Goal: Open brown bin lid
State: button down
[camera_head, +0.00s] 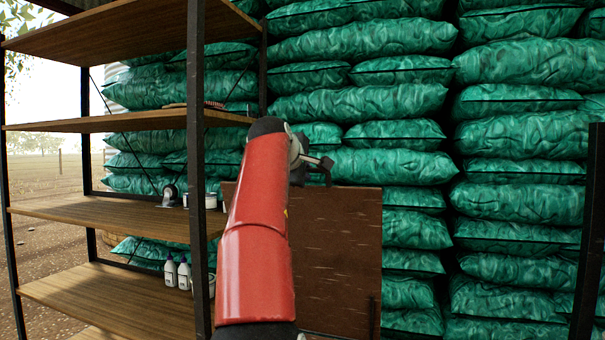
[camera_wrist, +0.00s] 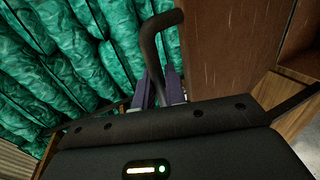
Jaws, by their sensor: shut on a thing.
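The brown bin lid (camera_head: 338,250) shows in the head view as a flat brown panel standing about upright in front of the green sacks. My arm hides its left part. A dark bent handle (camera_head: 327,164) is at its top edge. In the wrist view the handle (camera_wrist: 152,45) curves up from between the fingers, with the brown lid (camera_wrist: 222,50) right of it. My gripper (camera_wrist: 160,92) is shut on the handle; its fingertips also lie near the lid's top in the head view (camera_head: 317,167). The bin's body is not clearly visible.
A shelf rack (camera_head: 110,211) with wooden boards and dark posts stands left, close to my arm. White bottles (camera_head: 177,272) stand on a lower board. Stacked green sacks (camera_head: 520,190) fill the back. A dark post (camera_head: 590,240) stands at the right edge.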

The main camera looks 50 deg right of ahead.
jog(key=c, duration=1.5)
grip_release()
jog(key=shift+c, duration=0.2)
jog(key=b+v, duration=0.1)
jog(key=v, duration=0.6)
jog(key=shift+a, duration=0.35)
jog(key=shift+s, duration=0.1)
